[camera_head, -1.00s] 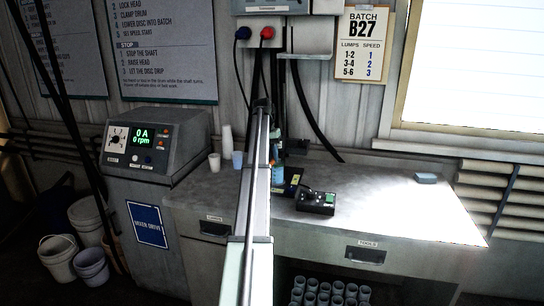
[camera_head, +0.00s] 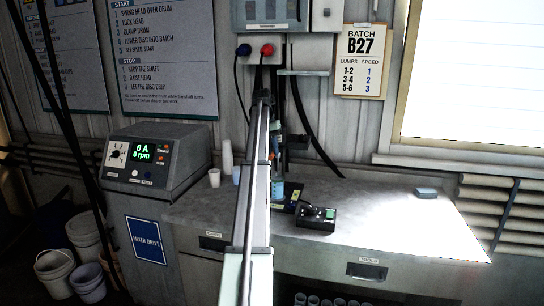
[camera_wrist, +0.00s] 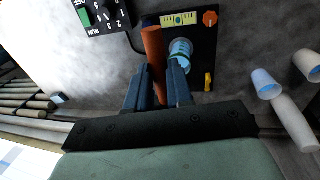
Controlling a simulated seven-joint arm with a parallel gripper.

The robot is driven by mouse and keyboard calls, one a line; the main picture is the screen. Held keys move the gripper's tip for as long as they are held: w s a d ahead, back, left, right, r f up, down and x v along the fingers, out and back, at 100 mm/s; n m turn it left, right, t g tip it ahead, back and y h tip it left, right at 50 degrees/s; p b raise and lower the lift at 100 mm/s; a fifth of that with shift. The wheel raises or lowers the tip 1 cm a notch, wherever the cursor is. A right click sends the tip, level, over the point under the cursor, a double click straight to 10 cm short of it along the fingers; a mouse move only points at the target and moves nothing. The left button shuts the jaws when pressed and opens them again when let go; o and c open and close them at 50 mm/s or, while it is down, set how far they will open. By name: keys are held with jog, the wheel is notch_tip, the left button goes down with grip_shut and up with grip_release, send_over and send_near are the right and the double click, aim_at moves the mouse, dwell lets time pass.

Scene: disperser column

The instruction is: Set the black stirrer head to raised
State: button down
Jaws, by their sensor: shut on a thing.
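My gripper (camera_wrist: 158,92) shows in the wrist view, its two dark blue fingers closed around a reddish-brown bar (camera_wrist: 152,45). In the head view my own arm hides the gripper. A black base plate (camera_wrist: 204,65) with a yellow scale (camera_wrist: 180,19), an orange knob and a small yellow part lies beyond the fingers. A light blue cylindrical vessel (camera_wrist: 181,50) stands on it, close to the right finger. In the head view a dark upright column (camera_head: 281,110) rises behind my arm. I cannot clearly make out the black stirrer head.
A black control box (camera_head: 316,217) with a green switch sits on the bench right of my arm. Cups (camera_head: 227,158) stand left of it. A grey drive console (camera_head: 155,158) reads 0 A, 0 rpm. A blue block (camera_head: 427,193) lies far right; the bench between is clear.

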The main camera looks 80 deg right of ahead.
jog(key=c, duration=1)
grip_release()
